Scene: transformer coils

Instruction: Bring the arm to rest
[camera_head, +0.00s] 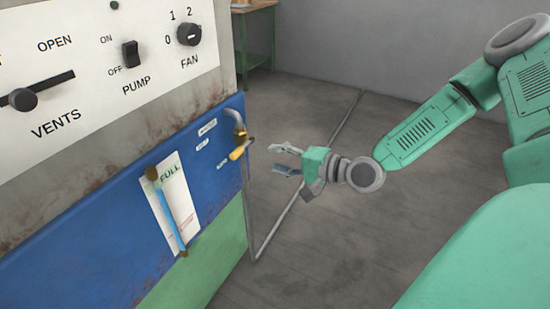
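My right arm comes in from the right side of the view. My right gripper (281,160) is at the middle of the view, its fingers pointing left. Its fingers are apart with nothing between them. My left gripper is not in view.
A large cabinet (100,180) fills the left side. Its panel has a vents slider (23,99), a pump switch (131,54) and a fan knob (189,33). Below is a level gauge (170,215). A green table (258,8) stands behind.

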